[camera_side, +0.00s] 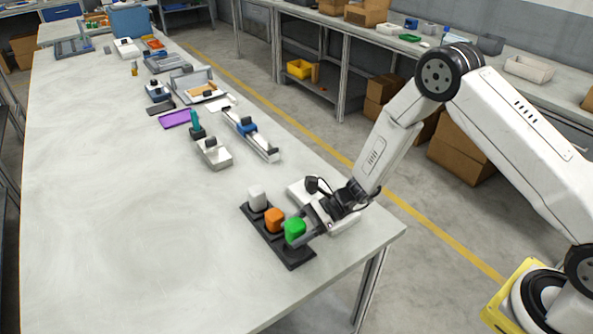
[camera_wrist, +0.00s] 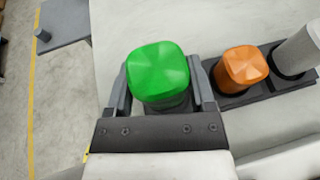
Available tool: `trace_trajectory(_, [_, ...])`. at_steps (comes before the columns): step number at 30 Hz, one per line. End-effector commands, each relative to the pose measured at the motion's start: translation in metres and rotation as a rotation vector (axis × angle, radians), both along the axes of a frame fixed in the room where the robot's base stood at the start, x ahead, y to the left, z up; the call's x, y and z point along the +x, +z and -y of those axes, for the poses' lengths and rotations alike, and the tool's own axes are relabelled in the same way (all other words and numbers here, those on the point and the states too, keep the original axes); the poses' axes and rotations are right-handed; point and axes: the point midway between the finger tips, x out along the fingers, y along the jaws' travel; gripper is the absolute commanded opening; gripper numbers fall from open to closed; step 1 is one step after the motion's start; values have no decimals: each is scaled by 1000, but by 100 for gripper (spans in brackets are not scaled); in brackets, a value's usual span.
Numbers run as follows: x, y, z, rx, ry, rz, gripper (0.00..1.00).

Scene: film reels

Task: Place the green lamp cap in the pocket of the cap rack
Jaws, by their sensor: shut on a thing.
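The green lamp cap (camera_side: 294,230) is at the near end of the dark cap rack (camera_side: 246,211) in the side view. My gripper (camera_side: 309,226) is shut on the green cap. In the wrist view the green cap (camera_wrist: 159,72) sits between the two fingers of my gripper (camera_wrist: 160,90). An orange cap (camera_side: 274,219) and a light grey cap (camera_side: 257,198) stand in the rack's other pockets. They also show in the wrist view, the orange cap (camera_wrist: 243,67) right beside my right finger. I cannot tell whether the green cap is fully seated, since its lower part is hidden.
A white-grey device (camera_side: 340,222) lies under my wrist beside the rack. A grey block (camera_side: 214,154), a blue-and-white slide (camera_side: 250,135) and a purple tray (camera_side: 175,118) lie farther back. The table's left part (camera_side: 110,220) is clear. The table's right edge is close to the rack.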

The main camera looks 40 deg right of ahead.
Motion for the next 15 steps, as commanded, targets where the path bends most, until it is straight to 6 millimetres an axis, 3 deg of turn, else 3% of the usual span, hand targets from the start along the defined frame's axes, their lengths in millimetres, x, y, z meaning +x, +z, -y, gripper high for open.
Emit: trace_trajectory(15, [4,-36,-1,0,1,-1,10])
